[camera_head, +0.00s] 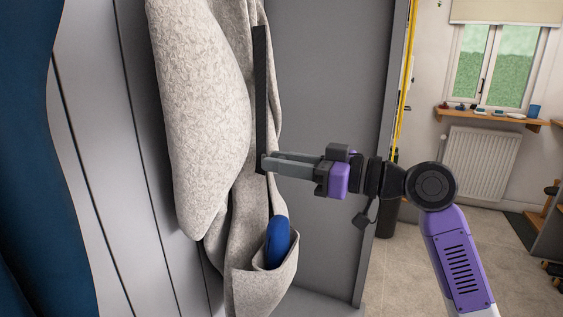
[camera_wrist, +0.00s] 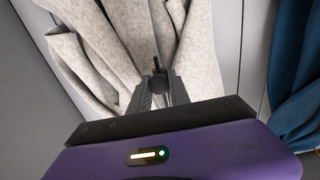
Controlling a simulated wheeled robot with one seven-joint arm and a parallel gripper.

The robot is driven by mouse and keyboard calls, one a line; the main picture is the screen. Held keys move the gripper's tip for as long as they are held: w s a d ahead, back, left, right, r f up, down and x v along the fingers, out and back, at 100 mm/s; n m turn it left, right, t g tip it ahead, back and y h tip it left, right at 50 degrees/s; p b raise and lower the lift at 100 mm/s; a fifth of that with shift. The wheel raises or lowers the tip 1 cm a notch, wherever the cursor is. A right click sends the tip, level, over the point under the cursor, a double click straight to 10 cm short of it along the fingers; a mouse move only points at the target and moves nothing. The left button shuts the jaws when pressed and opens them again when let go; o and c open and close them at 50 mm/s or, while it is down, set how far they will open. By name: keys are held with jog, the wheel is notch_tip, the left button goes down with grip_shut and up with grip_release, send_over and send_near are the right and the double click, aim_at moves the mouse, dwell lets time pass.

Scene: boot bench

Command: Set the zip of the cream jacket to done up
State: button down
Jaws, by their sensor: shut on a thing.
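The cream jacket (camera_head: 205,95) hangs in front of the grey panels in the head view. It also fills the upper middle of the wrist view (camera_wrist: 195,50). Its zip (camera_head: 260,95) shows as a dark, nearly vertical strip along the front. My gripper (camera_head: 266,163) is at the lower end of this strip, reaching in from the right. Its fingers are shut on a small dark zip pull (camera_wrist: 158,82), seen between the fingertips in the wrist view. The fingers partly hide the pull. I cannot tell whether the two zip edges are joined.
A blue object (camera_head: 278,241) sticks out of the jacket's lower pocket (camera_head: 275,275). A blue garment (camera_head: 25,150) hangs at the far left and shows at right in the wrist view (camera_wrist: 297,90). A grey side panel (camera_head: 330,100) stands behind my gripper. Open floor (camera_head: 420,260) lies to the right.

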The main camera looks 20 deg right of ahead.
notch_tip(320, 180, up, 20)
jog(key=p, duration=0.9)
jog(key=shift+s+d+r+p, duration=0.15)
jog(key=shift+r+p, duration=0.1)
jog(key=shift+p, duration=0.05)
jog(key=c, duration=1.2)
grip_release()
jog(key=b+v, duration=0.1)
jog(key=v, duration=0.6)
jog(key=shift+s+d+b, duration=0.3)
jog(key=shift+s+b, duration=0.05)
